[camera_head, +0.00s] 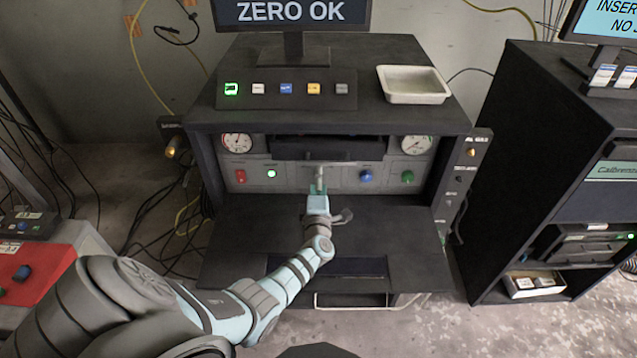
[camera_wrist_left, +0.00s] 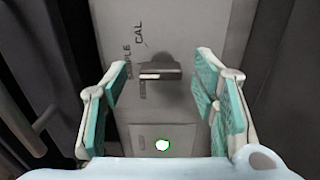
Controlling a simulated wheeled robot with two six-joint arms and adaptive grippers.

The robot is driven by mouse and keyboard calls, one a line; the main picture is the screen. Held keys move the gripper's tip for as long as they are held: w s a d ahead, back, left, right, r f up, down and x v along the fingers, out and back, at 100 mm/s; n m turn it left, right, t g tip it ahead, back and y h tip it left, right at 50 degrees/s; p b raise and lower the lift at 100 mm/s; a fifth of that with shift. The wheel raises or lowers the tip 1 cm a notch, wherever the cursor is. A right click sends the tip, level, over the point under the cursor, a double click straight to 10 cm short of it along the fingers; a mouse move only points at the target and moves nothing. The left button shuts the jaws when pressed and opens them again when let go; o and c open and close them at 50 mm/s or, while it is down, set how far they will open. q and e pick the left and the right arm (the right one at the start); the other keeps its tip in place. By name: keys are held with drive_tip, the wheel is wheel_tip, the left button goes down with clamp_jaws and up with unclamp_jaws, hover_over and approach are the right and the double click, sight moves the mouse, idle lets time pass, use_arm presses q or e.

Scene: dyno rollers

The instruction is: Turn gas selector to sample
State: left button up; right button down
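The gas selector is a dark knob (camera_wrist_left: 160,68) on a grey panel in the left wrist view, with a pale mark at the left part of its bar. A "CAL" label (camera_wrist_left: 138,34) is above left of it and a partly readable label ending in "PLE" (camera_wrist_left: 127,62) is at its left. My left gripper (camera_wrist_left: 163,90) is open, its teal-padded fingers apart on either side of the knob in the picture; contact does not show. In the head view the left gripper (camera_head: 318,192) is at the middle of the cabinet front, where I cannot make out the knob. My right gripper is out of view.
The cabinet panel has a red switch (camera_head: 240,176), a blue knob (camera_head: 365,176), a green button (camera_head: 407,176) and gauges (camera_head: 237,143). A monitor (camera_head: 290,12) reads "ZERO OK". A white tray (camera_head: 413,98) sits on top. A dark shelf (camera_head: 245,235) projects below.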

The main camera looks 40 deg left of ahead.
use_arm(q)
drive_tip(key=v, duration=1.2)
drive_tip(key=shift+d, duration=0.1)
drive_tip(key=shift+f, duration=0.1)
